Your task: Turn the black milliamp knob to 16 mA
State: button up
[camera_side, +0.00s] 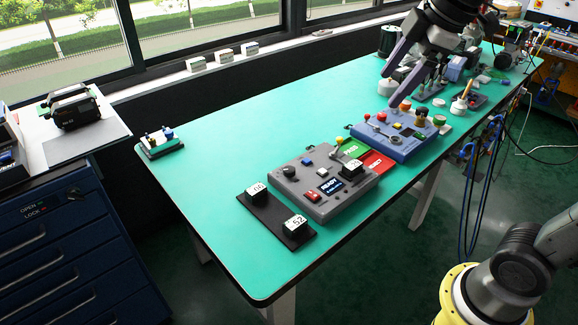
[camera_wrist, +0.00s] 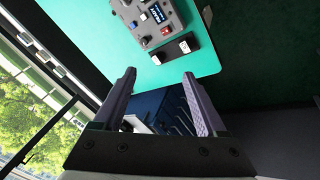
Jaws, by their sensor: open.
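A grey control box (camera_side: 325,205) on the teal bench carries a dark round knob (camera_side: 289,171), a lit display (camera_side: 331,186) and a red switch (camera_side: 312,196). A blue control box (camera_side: 395,146) to its right carries a dark knob (camera_side: 421,113) and red, green and orange parts. The markings are too small to tell which knob is the milliamp one, or its setting. My gripper (camera_side: 389,90) is open and empty, above the blue box. In the wrist view, my gripper (camera_wrist: 158,73) shows spread fingers, with the grey box (camera_wrist: 147,22) beyond them.
A black tray (camera_side: 270,222) holding two numbered blocks lies left of the grey box. Green and red pads (camera_side: 375,163) lie between the boxes. A small stand (camera_side: 160,145) sits at the far left corner.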

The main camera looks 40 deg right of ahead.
jog(key=w+f+n+g, duration=0.1)
jog(key=w+n, duration=0.2)
jog(key=w, duration=0.8)
jog(key=n+g, duration=0.2)
jog(key=g, duration=0.2)
send_over(289, 169)
notch_tip(289, 169, down, 21)
notch_tip(289, 169, down, 14)
jog(key=shift+r, duration=0.2)
grip_shut()
